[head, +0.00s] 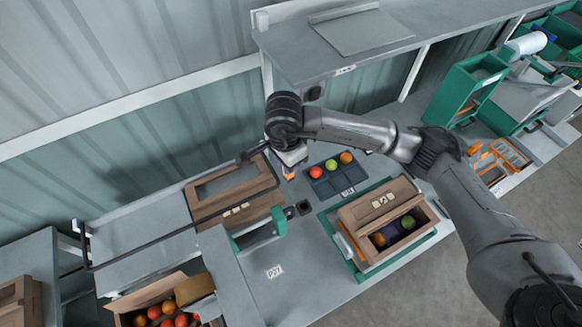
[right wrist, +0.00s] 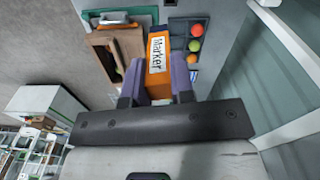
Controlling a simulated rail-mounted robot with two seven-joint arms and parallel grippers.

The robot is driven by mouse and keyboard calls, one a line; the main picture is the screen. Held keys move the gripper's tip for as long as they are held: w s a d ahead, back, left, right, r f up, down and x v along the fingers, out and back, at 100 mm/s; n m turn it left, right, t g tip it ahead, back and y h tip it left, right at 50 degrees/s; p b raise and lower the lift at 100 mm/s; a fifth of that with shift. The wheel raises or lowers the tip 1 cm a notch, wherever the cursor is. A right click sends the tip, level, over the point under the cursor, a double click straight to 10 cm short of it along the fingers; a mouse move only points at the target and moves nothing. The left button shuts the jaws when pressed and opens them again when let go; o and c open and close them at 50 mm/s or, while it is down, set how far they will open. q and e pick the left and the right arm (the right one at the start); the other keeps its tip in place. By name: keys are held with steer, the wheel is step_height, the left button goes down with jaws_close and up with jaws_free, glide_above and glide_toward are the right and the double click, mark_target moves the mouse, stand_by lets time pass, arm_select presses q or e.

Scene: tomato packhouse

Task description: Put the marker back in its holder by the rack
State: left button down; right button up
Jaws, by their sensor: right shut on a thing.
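The marker (right wrist: 158,60) is an orange block with a white label reading "Marker". In the right wrist view it is between the two fingers of my right gripper (right wrist: 157,88), which is shut on it. In the head view the right gripper (head: 290,166) is above the bench, and only a small orange part of the marker (head: 289,174) shows below it. A small dark square cup (head: 304,207), which looks like the holder, stands on the bench nearer the front, apart from the marker. My left gripper is in neither view.
A dark tray (head: 332,193) with three coloured balls lies right of the gripper. A closed cardboard box (head: 212,212) and green dispenser (head: 262,233) stand left. An open box (head: 354,245) with tomatoes stands front right. A grey shelf (head: 300,58) overhangs the back.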

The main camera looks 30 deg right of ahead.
steer(key=d+f+m+b, duration=0.3)
steer(key=f+m+b, duration=0.2)
steer(key=f, duration=0.6)
steer(key=w+d+f+m+b, duration=0.1)
steer(key=f+m+b, duration=0.3)
steer(key=f+m, duration=0.4)
steer(key=w+d+f+m+b, duration=0.1)
steer(key=d+f+m+b, duration=0.3)
steer(key=f, duration=0.9)
steer(key=m+b, duration=0.1)
steer(key=m, duration=0.1)
steer(key=shift+d+f+m+b, duration=0.3)
steer(key=shift+f+m+b, duration=0.05)
steer(key=shift+f+m, duration=0.05)
steer(key=shift+f, duration=0.2)
steer(key=shift+f+b, duration=0.6)
steer(key=shift+f, duration=0.1)
steer(key=shift+f+b, duration=0.45)
steer(key=shift+f, duration=0.15)
steer(key=shift+f, duration=0.3)
